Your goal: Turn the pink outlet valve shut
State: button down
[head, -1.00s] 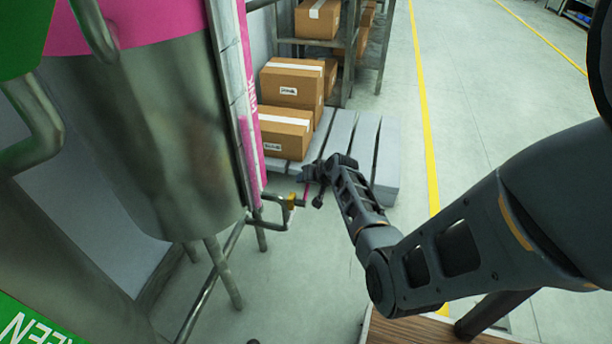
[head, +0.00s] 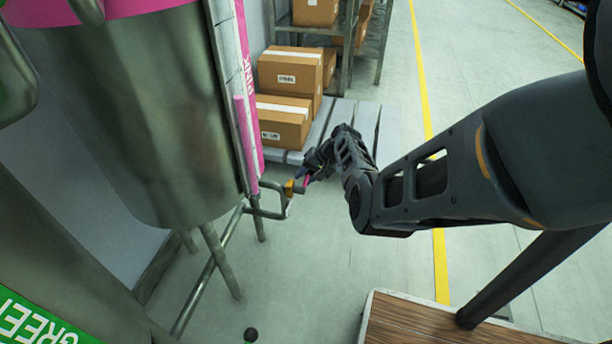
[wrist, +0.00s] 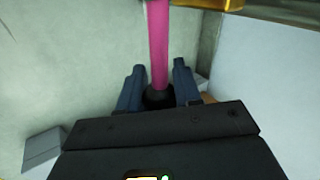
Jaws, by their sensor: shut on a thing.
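The outlet valve has a brass body (head: 289,187) on the bent pipe below the steel drum with the pink band. Its pink lever (head: 305,184) sticks out to the right, toward my gripper (head: 316,170). In the wrist view the pink lever (wrist: 158,45) runs from the top edge down between the two fingers of my gripper (wrist: 159,75). The lever's dark end lies between the fingers, close to the palm. My gripper is shut on the lever. Part of the brass body (wrist: 215,4) shows at the top of the wrist view.
The steel drum (head: 140,110) fills the left, with metal legs (head: 220,262) beneath. Cardboard boxes (head: 283,122) sit on a grey pallet (head: 362,122) behind my gripper. A wood-topped surface (head: 420,330) is at the lower front. Open floor lies between.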

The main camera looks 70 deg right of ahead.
jog(key=shift+a+f, duration=0.1)
jog(key=c, duration=0.8)
grip_release()
jog(key=p+v, duration=0.3)
jog(key=v, duration=0.4)
jog(key=shift+s+r, duration=0.2)
jog(key=shift+r, duration=0.15)
